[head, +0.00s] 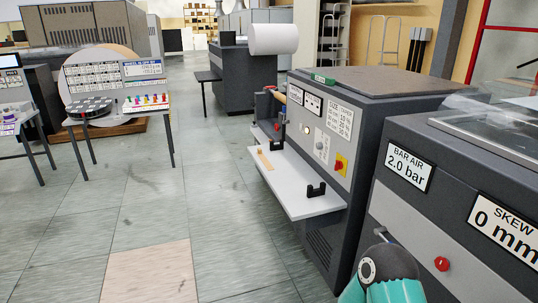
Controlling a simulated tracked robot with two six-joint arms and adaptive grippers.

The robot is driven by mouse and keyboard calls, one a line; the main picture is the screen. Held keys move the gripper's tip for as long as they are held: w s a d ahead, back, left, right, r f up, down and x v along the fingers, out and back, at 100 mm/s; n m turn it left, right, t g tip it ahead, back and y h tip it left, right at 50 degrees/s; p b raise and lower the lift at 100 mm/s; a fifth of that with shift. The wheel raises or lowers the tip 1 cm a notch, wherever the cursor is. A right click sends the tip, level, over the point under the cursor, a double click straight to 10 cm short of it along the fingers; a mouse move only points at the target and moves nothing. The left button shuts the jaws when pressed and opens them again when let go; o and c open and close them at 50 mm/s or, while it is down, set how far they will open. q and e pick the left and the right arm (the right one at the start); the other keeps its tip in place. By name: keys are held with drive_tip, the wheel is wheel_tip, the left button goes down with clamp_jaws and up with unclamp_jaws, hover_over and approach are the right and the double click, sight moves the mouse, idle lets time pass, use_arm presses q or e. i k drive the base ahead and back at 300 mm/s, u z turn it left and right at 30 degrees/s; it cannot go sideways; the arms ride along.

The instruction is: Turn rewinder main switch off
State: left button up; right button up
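A red rotary switch on a yellow plate (340,165) sits on the front panel of the dark grey cabinet (341,207) right of centre. The switch is small in this view, so I cannot read its position. A round dial (321,146) is on the light panel to its left. I cannot read a label naming this cabinet as the rewinder. A teal and black link of my arm (380,280) shows at the bottom, well below and in front of the switch. Neither of my grippers is in view.
A white shelf (297,188) with black brackets juts from the cabinet below the switch. A nearer machine with a "BAR AIR 2.0 bar" sign (408,168) and a red button (441,264) stands at right. Tables (118,108) stand at left; the central floor (150,215) is clear.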

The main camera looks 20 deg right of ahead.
sight(338, 164)
drive_tip(key=u, duration=0.15)
drive_tip(key=i, duration=1.3)
drive_tip(key=z, duration=0.4)
drive_tip(key=i, duration=0.65)
drive_tip(key=z, duration=0.5)
